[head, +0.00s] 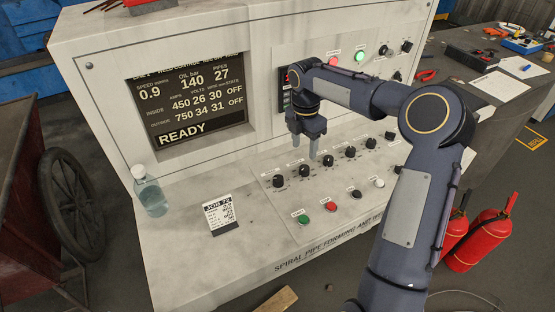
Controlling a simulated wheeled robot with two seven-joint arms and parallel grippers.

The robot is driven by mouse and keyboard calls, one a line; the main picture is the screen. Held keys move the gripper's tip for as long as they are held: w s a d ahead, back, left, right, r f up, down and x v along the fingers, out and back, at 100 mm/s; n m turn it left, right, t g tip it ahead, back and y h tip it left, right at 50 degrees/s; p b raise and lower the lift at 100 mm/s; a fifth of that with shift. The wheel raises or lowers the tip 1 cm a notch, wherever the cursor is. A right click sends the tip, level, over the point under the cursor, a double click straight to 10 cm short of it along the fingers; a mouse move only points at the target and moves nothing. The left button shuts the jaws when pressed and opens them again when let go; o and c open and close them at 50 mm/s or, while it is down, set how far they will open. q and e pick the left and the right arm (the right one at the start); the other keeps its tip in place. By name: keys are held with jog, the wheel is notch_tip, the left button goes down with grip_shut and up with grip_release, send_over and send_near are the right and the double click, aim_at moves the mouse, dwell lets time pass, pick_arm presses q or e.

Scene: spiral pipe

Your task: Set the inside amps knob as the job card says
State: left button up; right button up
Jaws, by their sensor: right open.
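My right gripper (304,150) is open and empty, pointing down just above the row of black knobs on the console's sloped panel. The knobs include the first from the left (278,182), the second (304,170) and the third (328,160). Their labels are too small to read, so I cannot tell which is inside amps. The job card (221,214), headed JOB 72, stands on the panel at left; its smaller lines are unreadable. The screen (190,105) reads inside 450 amps, 26 volts, 30 wire, OFF, and READY. My left gripper is out of view.
Below the knobs sit a green button (303,218), a red button (331,207), a black one and a white one. A clear bottle (149,192) stands at the panel's left. Red extinguishers (482,234) stand on the floor at right.

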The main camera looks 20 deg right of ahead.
aim_at(304, 168)
jog(key=f, duration=0.7)
jog(key=shift+s+d+f, duration=0.1)
jog(key=shift+s+f, duration=0.1)
jog(key=shift+s, duration=0.1)
jog(key=c, duration=1)
jog(key=shift+o, duration=0.2)
